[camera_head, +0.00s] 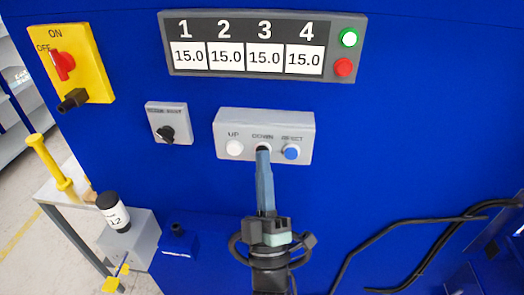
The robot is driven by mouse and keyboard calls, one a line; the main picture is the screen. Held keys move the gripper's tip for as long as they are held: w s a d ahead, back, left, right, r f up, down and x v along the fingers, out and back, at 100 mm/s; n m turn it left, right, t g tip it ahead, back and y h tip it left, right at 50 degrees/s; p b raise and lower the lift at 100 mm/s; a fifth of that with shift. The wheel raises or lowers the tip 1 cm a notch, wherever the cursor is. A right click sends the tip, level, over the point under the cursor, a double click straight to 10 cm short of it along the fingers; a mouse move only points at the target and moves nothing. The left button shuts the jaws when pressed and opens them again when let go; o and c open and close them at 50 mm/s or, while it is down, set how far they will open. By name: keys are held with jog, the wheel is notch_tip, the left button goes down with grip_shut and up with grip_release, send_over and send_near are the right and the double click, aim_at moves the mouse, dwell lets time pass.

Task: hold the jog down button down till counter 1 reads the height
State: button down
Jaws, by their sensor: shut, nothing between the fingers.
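A grey button box (222,121) on the blue machine front carries a white UP button (235,149), a DOWN button at its middle and a blue button (291,152) on the right, labelled something like RESET. My gripper (263,151) is shut and empty, with its tip over the DOWN button, hiding most of it. I cannot tell whether the button is pressed in. Above, a grey display panel (262,78) numbers four counters, and each reads 15.0. Counter 1 (187,55) is the leftmost.
A yellow ON/OFF switch (72,62) and a small selector box (168,123) are at left. Black cables (395,225) run at lower right. A labelled black-capped bottle (113,211) stands at lower left.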

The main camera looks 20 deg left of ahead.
jog(key=shift+s, duration=0.1)
jog(key=shift+s+d, duration=0.2)
jog(key=shift+s, duration=0.5)
jog(key=shift+s+d+p, duration=0.25)
jog(key=shift+s, duration=0.55)
jog(key=shift+s+d+p, duration=0.2)
jog(key=shift+s+p, duration=0.05)
jog(key=shift+s, duration=0.6)
jog(key=shift+s+d+p, duration=0.25)
jog(key=shift+s, duration=0.55)
jog(key=w+d+r+m+t+h, duration=0.1)
jog(key=w+d+r+m+h, duration=0.2)
jog(key=r, duration=0.5)
jog(key=d+r+m+t+h, duration=0.1)
jog(key=d+r+m+h, duration=0.25)
jog(key=r, duration=0.35)
jog(key=w+d+r+m+t+h, duration=0.2)
jog(key=r+m+h, duration=0.15)
jog(key=r, duration=0.45)
jog(key=s+d+r+m+h, duration=0.1)
jog(key=s+d+r+m, duration=0.1)
jog(key=s+r+m, duration=0.2)
jog(key=s+d+r+m+h, duration=0.1)
jog(key=s+d+r+m, duration=0.1)
jog(key=r, duration=0.8)
jog(key=shift+s+d+r+m+h, duration=0.3)
jog(key=shift+s+m, duration=0.6)
jog(key=shift+s, duration=0.3)
